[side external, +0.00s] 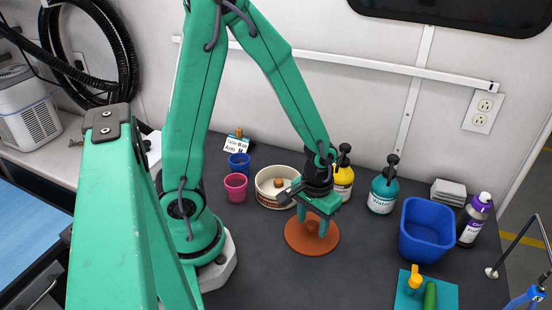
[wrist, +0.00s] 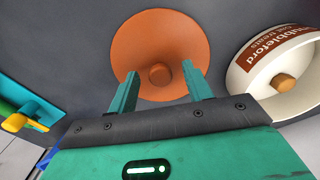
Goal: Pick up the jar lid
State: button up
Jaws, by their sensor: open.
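The jar lid is a round terracotta disc (side external: 297,238) with a small raised knob, lying on the dark worktop. In the wrist view the lid (wrist: 160,38) is at the upper middle, its knob at the centre. My gripper (side external: 318,228) is over the lid, fingers pointing down. In the wrist view my gripper (wrist: 160,74) is open, with one finger on each side of the knob and gaps between. I cannot tell whether the fingertips touch the lid.
A cream jar (side external: 264,190) with a brown piece inside stands close behind the lid; it shows at right in the wrist view (wrist: 247,72). Yellow (side external: 342,185) and teal (side external: 382,190) bottles and a blue bin (side external: 426,232) stand right. Pink (side external: 235,188) and blue cups stand left.

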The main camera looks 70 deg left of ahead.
aim_at(313, 225)
jog(key=shift+c, duration=0.4)
jog(key=c, duration=1)
jog(key=shift+r, duration=0.25)
jog(key=shift+r, duration=0.75)
notch_tip(313, 225, up, 2)
jog(key=shift+d+r, duration=0.1)
jog(key=shift+r, duration=0.1)
jog(key=s+d+r, duration=0.2)
jog(key=d, duration=0.1)
jog(key=s+d+r, duration=0.2)
jog(key=d, duration=0.1)
jog(key=s+d+r, duration=0.2)
jog(key=d, duration=0.1)
jog(key=shift+s+d+r, duration=0.15)
jog(key=shift+s+r, duration=0.15)
jog(key=shift+s, duration=0.05)
